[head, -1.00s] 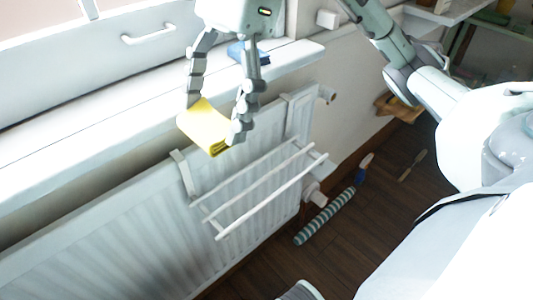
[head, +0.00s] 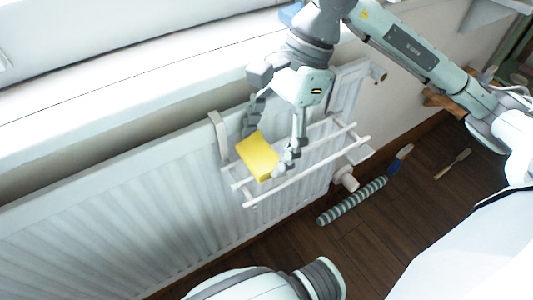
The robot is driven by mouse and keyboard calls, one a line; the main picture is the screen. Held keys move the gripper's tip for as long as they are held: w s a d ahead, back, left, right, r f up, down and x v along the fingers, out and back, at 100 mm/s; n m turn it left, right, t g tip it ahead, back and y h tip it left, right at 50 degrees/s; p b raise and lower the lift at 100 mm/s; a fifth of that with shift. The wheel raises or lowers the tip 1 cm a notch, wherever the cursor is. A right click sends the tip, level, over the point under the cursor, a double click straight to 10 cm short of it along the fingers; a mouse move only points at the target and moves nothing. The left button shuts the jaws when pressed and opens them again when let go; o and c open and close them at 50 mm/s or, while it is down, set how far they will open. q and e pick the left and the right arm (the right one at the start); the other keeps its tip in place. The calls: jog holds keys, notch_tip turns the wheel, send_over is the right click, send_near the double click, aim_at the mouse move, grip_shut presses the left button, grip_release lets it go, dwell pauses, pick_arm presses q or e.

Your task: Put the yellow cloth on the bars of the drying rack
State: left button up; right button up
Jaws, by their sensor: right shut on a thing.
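The yellow cloth (head: 257,158) is a folded block in the head view. My right gripper (head: 268,150) is shut on it, with one finger at each side, and points downward. The white drying rack (head: 320,165) hangs on the radiator and has several thin bars. The cloth appears over the left part of these bars. I cannot tell whether it touches them. The gripper and cloth hide part of the rack's back bars. My left gripper is not in view.
The white radiator (head: 120,215) stands below a window sill (head: 120,112). A blue thing (head: 290,12) on the sill is partly hidden by my arm. A striped roll (head: 352,201), a blue-ended brush (head: 400,158) and a wooden tool (head: 453,164) lie on the dark floor.

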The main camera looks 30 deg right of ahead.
aim_at(271, 146)
notch_tip(271, 146, down, 3)
jog(key=shift+f, duration=0.1)
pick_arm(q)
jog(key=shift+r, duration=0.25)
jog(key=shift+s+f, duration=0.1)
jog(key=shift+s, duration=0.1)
pick_arm(e)
jog(key=shift+f, duration=0.1)
jog(key=o, duration=0.8)
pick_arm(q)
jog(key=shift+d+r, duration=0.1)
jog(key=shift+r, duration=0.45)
pick_arm(e)
jog(key=shift+o, duration=0.2)
